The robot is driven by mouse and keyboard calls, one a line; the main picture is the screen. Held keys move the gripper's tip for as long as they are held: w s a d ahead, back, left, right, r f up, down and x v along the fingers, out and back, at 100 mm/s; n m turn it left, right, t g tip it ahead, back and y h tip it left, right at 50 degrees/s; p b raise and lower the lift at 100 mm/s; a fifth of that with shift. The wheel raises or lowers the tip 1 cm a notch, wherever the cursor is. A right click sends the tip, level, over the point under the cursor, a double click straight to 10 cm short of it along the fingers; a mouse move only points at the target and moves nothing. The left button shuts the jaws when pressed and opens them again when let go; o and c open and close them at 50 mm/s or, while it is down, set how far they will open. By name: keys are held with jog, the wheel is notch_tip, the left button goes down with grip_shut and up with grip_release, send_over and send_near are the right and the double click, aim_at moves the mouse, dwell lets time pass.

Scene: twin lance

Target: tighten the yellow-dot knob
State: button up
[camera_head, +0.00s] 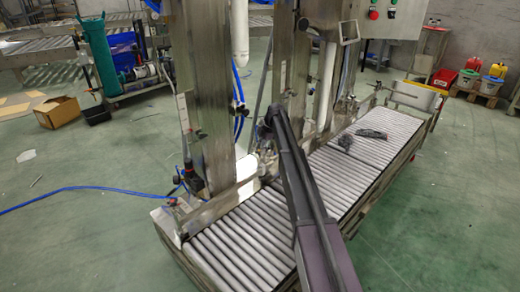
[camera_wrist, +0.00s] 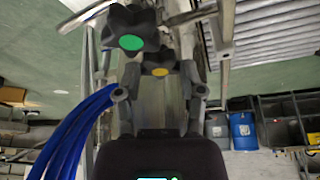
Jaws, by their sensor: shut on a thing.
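The yellow-dot knob (camera_wrist: 160,71) is dark, with a yellow disc on its face. It sits in the middle of the wrist view, between the two fingers of my gripper (camera_wrist: 160,78). My gripper is shut on this knob, one finger at its left and one at its right. A second dark, lobed knob with a green dot (camera_wrist: 131,42) stands just above and left of it, close to the left finger. In the head view my arm reaches to the steel column of the machine; the knobs cannot be made out there.
Blue hoses (camera_wrist: 80,130) hang close to the left finger in the wrist view. A metal bar frame (camera_wrist: 222,45) stands right of the knobs. In the head view, a roller conveyor (camera_head: 235,245) runs below my arm, with a dark object (camera_head: 372,134) on its rollers.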

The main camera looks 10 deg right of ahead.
jog(key=shift+s+d+m+t, duration=0.1)
jog(key=shift+s+m+t, duration=0.15)
jog(key=shift+m, duration=0.55)
jog(key=shift+s+d+m+t, duration=0.1)
jog(key=shift+m+t, duration=0.25)
jog(key=shift+m, duration=0.45)
jog(key=o, duration=1.1)
jog(key=shift+o, duration=0.2)
jog(key=shift+w+a, duration=0.1)
